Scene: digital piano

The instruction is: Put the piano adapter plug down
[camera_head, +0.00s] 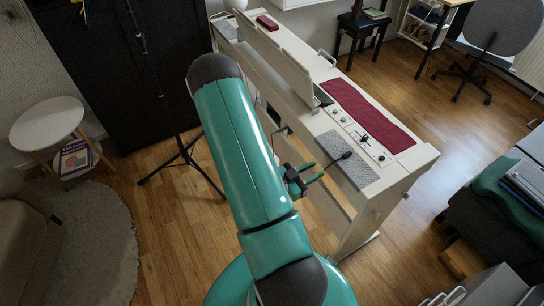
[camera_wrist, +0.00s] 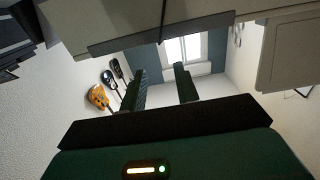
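A small black piece with a thin stem, which looks like the piano adapter plug (camera_head: 345,156), lies on or just over the grey mat (camera_head: 352,174) at the near end of the white piano (camera_head: 400,169). My gripper (camera_head: 309,177) is beside the mat's left edge, with its fingers pointing toward the plug. In the wrist view the two dark fingers of my gripper (camera_wrist: 161,86) stand apart, with a clear gap and nothing seen between them. The plug cannot be made out in the wrist view. Whether it touches a finger is too small to tell.
A dark red cloth (camera_head: 368,113) and a control strip with knobs and a slider (camera_head: 364,137) lie on the piano beyond the mat. A black tripod stand (camera_head: 183,152) stands left of my arm. A round white side table (camera_head: 47,124) is far left.

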